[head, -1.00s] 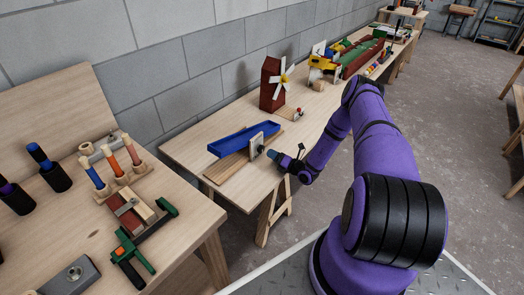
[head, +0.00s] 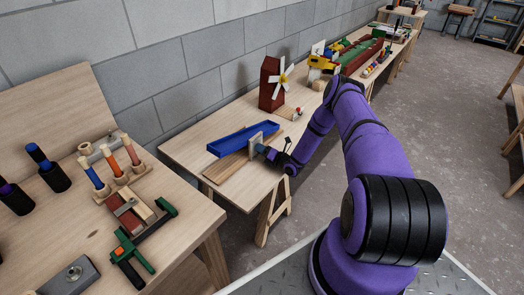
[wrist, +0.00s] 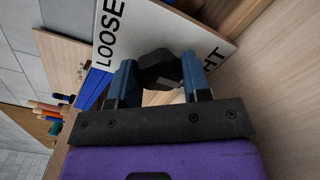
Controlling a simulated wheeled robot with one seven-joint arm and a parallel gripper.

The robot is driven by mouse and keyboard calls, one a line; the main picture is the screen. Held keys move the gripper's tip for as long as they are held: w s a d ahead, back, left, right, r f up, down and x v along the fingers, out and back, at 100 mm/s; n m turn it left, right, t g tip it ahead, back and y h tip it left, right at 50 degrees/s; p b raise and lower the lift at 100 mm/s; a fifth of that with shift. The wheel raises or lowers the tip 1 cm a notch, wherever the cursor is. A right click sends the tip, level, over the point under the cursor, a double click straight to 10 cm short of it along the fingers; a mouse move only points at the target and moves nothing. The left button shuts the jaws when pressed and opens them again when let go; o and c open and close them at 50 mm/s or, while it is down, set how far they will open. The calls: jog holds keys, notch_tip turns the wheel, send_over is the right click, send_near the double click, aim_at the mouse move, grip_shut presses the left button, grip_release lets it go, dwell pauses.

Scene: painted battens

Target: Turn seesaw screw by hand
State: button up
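The seesaw is a blue trough-like beam (head: 243,139) on a wooden base board (head: 226,167), near the front of the middle table. A pale upright plate (head: 256,142) stands at its right side. In the wrist view this plate is a white sign (wrist: 112,22) reading "LOOSE", with "HT" of another word showing. A black screw knob (wrist: 158,68) sits in front of the sign. My gripper (wrist: 161,80) has its two blue fingers on either side of the knob, very close to it. Whether both fingers press on it is unclear. In the head view my gripper (head: 262,150) hides the knob.
More coloured toys fill the table farther back. The left bench holds screwdrivers (head: 131,152) and a green clamp (head: 130,252).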

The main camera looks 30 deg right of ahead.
jog(key=shift+c, duration=0.7)
jog(key=shift+n, duration=0.3)
jog(key=n, duration=0.9)
jog(key=shift+n, duration=0.4)
jog(key=n, duration=0.3)
jog(key=shift+n, duration=0.4)
jog(key=n, duration=1.3)
jog(key=shift+f+n, duration=0.1)
jog(key=shift+n, duration=0.3)
